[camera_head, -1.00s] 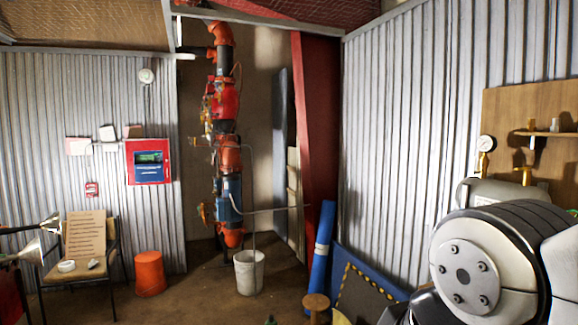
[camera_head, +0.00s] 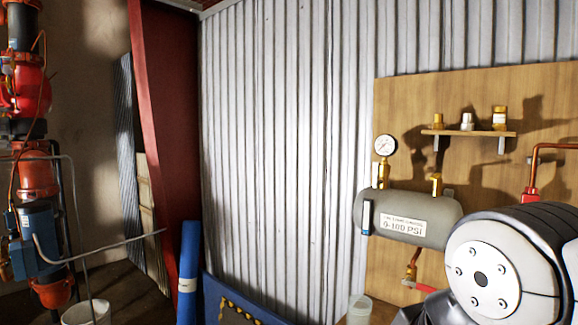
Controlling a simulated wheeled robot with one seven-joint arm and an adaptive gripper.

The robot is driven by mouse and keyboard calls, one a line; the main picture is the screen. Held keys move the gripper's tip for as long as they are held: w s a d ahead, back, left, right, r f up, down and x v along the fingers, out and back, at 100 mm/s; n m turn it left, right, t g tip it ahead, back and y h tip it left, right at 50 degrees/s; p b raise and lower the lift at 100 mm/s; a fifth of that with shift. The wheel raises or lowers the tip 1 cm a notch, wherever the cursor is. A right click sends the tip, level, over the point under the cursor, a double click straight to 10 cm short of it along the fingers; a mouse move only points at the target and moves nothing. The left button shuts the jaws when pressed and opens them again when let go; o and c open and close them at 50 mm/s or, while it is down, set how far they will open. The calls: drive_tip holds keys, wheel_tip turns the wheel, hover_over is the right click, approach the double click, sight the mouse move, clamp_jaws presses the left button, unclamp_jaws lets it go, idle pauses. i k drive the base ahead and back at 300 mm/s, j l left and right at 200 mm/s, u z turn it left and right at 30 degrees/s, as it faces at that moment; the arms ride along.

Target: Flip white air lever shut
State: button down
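I cannot make out a white air lever for certain. A grey air tank (camera_head: 405,217) labelled "0-100 PSI" is mounted on the wooden board at the right. A narrow upright blue-and-white piece (camera_head: 367,217) is at its left end; I cannot tell what it is. A brass fitting with a red handle or hose (camera_head: 418,286) is below the tank. A round gauge (camera_head: 385,146) stands above its left end. My gripper is out of view; only a rounded part of my arm shows at lower right, hiding the area right of the tank.
A shelf (camera_head: 470,133) with brass fittings is above the tank. A red pipe (camera_head: 532,180) is at right. The orange-and-blue riser (camera_head: 36,180) and white bucket (camera_head: 86,312) are at left. A blue roll (camera_head: 188,270) leans by the corrugated wall (camera_head: 285,150).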

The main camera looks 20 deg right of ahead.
sight(376, 169)
drive_tip(key=i+l+z, duration=0.2)
drive_tip(key=i+z, duration=0.5)
drive_tip(key=i+l, duration=0.05)
drive_tip(key=i, duration=0.1)
